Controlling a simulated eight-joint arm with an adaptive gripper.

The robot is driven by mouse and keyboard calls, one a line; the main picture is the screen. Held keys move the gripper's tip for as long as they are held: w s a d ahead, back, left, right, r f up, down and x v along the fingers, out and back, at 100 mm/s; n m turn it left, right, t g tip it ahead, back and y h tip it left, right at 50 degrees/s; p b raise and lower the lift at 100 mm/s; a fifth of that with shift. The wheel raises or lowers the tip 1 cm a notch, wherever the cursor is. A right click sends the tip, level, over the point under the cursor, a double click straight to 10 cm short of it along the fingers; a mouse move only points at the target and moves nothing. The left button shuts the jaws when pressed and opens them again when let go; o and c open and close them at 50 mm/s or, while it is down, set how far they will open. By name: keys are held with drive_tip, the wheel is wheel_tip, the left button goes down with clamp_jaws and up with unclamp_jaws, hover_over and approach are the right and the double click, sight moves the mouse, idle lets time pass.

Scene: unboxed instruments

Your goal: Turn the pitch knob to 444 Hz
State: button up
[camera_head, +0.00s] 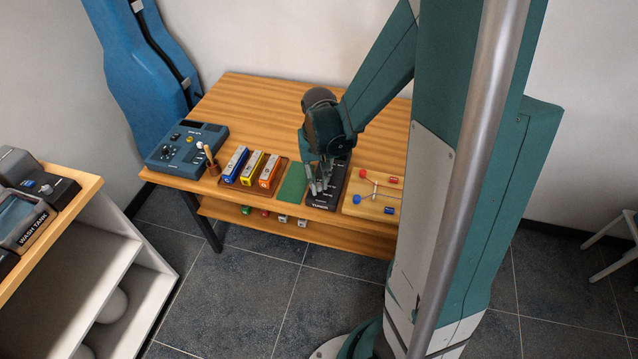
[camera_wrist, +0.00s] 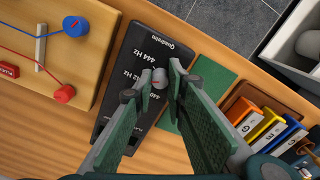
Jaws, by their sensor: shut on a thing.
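The dark tuner box (camera_head: 341,186) lies on the wooden table under my gripper (camera_head: 319,183). In the wrist view the box (camera_wrist: 137,48) carries white pitch labels, with 444 Hz, 442 Hz and 440 readable. The mark's exact setting is too small to tell. My gripper (camera_wrist: 163,78) is shut on the knob, with one fingertip on either side of it. In the head view my gripper hides the knob.
Left of the tuner are a green cloth (camera_head: 293,184), a tray (camera_head: 281,187) of colourful boxes and a blue-grey device (camera_head: 187,147). Right of it is a wooden board (camera_head: 357,205) with red and blue pegs. The table's back left is clear.

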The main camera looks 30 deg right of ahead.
sight(319, 184)
drive_tip(key=m, duration=0.4)
drive_tip(key=shift+m+b, duration=0.3)
drive_tip(key=shift+b, duration=0.1)
drive_tip(key=m, duration=0.5)
drive_tip(key=shift+b, duration=0.3)
drive_tip(key=o, duration=0.9)
drive_tip(key=shift+r, duration=0.1)
drive_tip(key=shift+r, duration=5.9)
